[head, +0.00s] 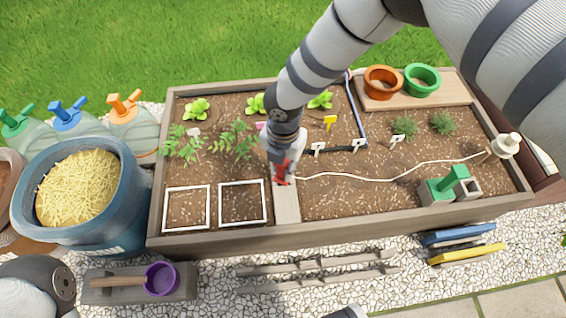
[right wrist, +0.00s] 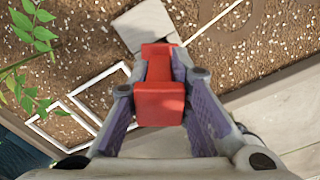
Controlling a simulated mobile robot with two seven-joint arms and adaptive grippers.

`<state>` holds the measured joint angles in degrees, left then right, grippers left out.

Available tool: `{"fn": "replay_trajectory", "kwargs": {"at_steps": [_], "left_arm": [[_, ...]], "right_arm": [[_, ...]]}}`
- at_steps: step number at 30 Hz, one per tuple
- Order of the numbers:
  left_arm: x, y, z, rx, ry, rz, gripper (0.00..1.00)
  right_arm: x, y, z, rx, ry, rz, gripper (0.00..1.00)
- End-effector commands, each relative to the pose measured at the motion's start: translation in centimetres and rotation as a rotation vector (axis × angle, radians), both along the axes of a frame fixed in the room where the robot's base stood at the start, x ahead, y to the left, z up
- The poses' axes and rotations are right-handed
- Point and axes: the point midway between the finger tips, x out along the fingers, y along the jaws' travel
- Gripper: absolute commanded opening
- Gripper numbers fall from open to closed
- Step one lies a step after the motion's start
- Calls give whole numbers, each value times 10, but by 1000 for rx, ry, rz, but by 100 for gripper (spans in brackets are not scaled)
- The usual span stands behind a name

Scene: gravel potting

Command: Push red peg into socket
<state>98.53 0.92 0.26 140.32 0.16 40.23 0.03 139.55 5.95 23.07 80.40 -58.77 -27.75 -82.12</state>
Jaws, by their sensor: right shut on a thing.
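My right gripper (head: 282,175) is over the middle of the planter bed, pointing down. It is shut on the red peg (head: 284,168). In the right wrist view the red peg (right wrist: 160,100) sits between the two purple-padded fingers, with a wide near end and a red far part. A pale wooden board (head: 287,205) lies below the peg and also shows in the right wrist view (right wrist: 146,22). I cannot make out a socket opening; the peg and gripper hide what is directly under them. Whether the peg touches the board is unclear.
Two white square frames (head: 243,203) lie left of the board. A white cord (head: 390,180) runs right across the soil. A green block piece (head: 437,190) stands at the right. Leafy plants (head: 232,140) grow close left of my right gripper. The planter's front rim (head: 330,227) is near.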

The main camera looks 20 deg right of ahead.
Motion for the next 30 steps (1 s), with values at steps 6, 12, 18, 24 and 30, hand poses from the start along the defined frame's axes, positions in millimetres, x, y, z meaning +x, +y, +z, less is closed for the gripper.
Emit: {"fn": "replay_trajectory", "kwargs": {"at_steps": [6, 12, 18, 24, 30], "left_arm": [[0, 0, -3, 0, 4, 0, 40], [-1, 0, -5, 0, 7, 0, 40], [-1, 0, -7, 0, 9, 0, 40], [-1, 0, -6, 0, 8, 0, 40], [-1, 0, -6, 0, 8, 0, 40]], "right_arm": [[0, 0, -6, -1, 1, 0, 0], [0, 0, -11, -1, 1, 0, 0], [0, 0, -14, 0, 0, 0, 29], [0, 0, -14, 0, 0, 0, 41], [1, 0, -9, 0, -1, 0, 41]]}}
